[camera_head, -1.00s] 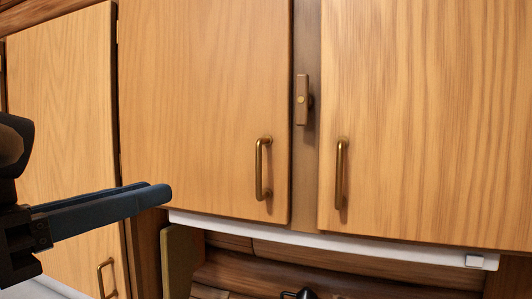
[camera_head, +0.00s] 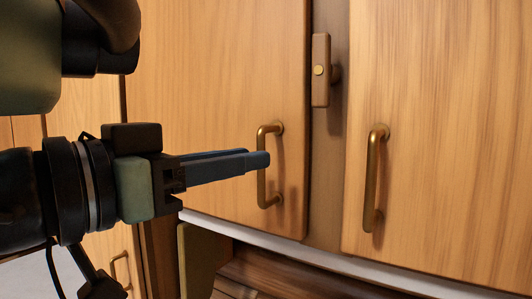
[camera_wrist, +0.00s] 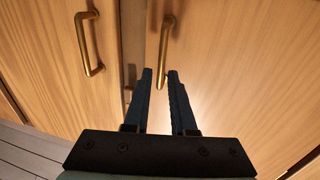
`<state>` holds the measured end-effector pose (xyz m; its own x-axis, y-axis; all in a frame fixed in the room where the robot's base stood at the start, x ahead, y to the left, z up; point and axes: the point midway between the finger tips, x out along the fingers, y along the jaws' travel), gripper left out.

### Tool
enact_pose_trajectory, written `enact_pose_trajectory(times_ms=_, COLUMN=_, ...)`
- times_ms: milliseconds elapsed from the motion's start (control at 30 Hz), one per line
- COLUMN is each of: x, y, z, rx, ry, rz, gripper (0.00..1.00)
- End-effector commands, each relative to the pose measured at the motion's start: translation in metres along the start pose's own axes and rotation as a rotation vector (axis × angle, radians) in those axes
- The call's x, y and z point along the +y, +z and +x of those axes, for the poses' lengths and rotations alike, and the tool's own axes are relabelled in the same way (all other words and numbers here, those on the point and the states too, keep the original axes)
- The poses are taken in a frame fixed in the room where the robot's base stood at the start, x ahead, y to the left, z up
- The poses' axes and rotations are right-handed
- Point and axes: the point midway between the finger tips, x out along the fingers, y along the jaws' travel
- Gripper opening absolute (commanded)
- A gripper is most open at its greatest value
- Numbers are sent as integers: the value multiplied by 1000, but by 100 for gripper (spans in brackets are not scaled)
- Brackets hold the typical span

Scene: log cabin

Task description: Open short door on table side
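The cabinet has a left wooden door (camera_head: 215,100) with a brass handle (camera_head: 264,180) near its right edge, and a right wooden door (camera_head: 450,120) with a brass handle (camera_head: 372,185) near its left edge. Both look shut. My gripper (camera_head: 262,160) comes from the left, its blue fingertips overlapping the left door's handle in the head view. In the wrist view the fingers (camera_wrist: 160,76) are apart, with the lower end of the right-hand handle (camera_wrist: 165,45) appearing between their tips. I cannot tell contact. Another handle (camera_wrist: 86,45) lies left of the fingers.
A small latch (camera_head: 320,70) sits on the post between the doors. A white strip (camera_head: 330,262) runs below them. Another handle (camera_head: 120,270) shows at lower left. Grey plank flooring (camera_wrist: 35,150) shows at the wrist view's lower left.

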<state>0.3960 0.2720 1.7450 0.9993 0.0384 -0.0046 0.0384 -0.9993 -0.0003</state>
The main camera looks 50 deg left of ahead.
Motion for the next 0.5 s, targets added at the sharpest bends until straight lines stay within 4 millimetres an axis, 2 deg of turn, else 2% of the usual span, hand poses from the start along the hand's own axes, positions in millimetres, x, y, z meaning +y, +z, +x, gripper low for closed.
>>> enact_pose_trajectory(times_ms=33, x=0, y=0, z=10, rx=-1, ry=3, rz=-3, gripper=24)
enact_pose_trajectory(times_ms=200, x=0, y=0, z=33, rx=-1, ry=1, rz=-1, gripper=24)
enact_pose_trajectory(times_ms=500, x=0, y=0, z=44, rx=0, ry=-1, rz=0, gripper=24)
